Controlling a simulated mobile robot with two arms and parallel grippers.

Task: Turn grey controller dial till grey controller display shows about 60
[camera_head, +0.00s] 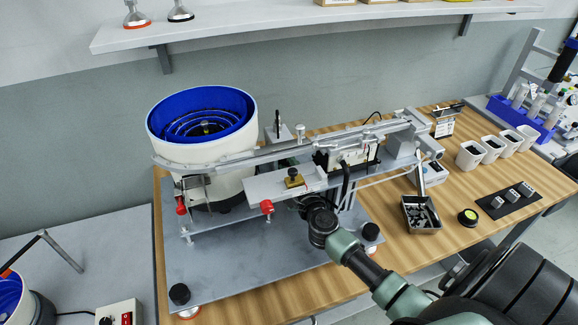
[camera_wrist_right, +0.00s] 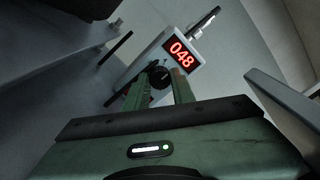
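The grey controller (camera_wrist_right: 152,58) shows in the right wrist view, tilted in the picture, and its red display (camera_wrist_right: 181,53) reads 048. Its dark round dial (camera_wrist_right: 160,77) lies between the two green fingers of my right gripper (camera_wrist_right: 160,86). The fingers are close against both sides of the dial, with no clear gap, so the gripper appears shut on it. In the head view my right arm reaches in from the lower right to the feeder machine; its fingers and the grey controller are hidden there. My left gripper is in neither view.
The feeder with a blue bowl (camera_head: 203,114) and a metal rail (camera_head: 300,147) stands on a grey plate (camera_head: 235,275). A metal tray of parts (camera_head: 421,213) and several white cups (camera_head: 470,155) are to the right. Another controller (camera_head: 119,313) sits lower left.

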